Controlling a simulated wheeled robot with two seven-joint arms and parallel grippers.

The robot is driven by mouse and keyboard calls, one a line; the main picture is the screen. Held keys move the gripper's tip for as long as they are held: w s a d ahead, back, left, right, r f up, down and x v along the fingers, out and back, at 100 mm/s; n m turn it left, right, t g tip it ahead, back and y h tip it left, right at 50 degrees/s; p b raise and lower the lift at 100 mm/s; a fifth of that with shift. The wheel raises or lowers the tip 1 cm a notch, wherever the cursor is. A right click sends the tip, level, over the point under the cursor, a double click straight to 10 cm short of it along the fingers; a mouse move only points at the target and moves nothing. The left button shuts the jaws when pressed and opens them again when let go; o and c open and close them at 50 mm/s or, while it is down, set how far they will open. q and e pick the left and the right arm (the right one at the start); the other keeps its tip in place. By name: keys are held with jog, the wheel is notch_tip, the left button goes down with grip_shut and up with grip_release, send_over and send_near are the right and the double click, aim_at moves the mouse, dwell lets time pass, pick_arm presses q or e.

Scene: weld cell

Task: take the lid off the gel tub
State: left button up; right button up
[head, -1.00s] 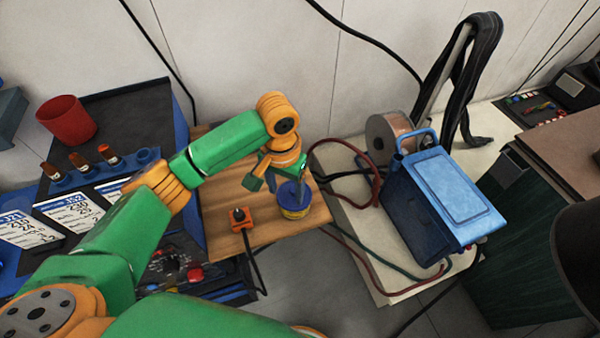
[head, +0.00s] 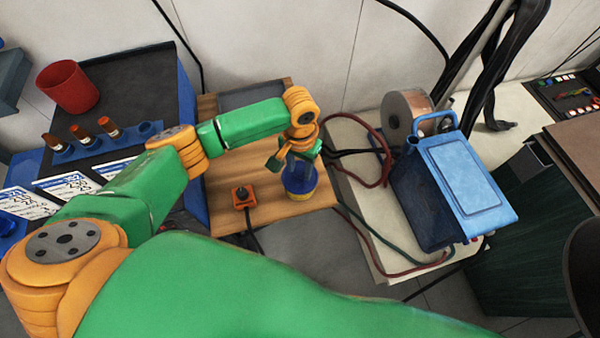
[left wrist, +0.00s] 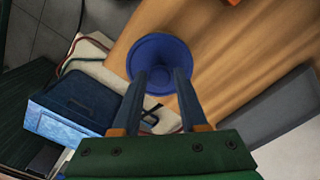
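My left gripper (head: 299,178) is directly above the tub, pointing down. In the left wrist view, its two dark fingers (left wrist: 164,74) are spread apart, with their tips over the near half of the round blue lid (left wrist: 160,48). A gap shows between the tips; I cannot tell whether they touch the lid. The tub's body is hidden under the lid in that view. My right gripper is not in view.
An orange switch box (head: 243,197) with a cable sits left of the tub on the wooden board (head: 275,222). A blue welder case (head: 455,185), a wire spool (head: 404,115) and hoses lie to the right. A red cup (head: 68,86) stands far left.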

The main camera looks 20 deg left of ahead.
pick_arm(q)
jog(key=shift+s+r, duration=0.1)
jog(key=shift+s, duration=0.05)
grip_shut()
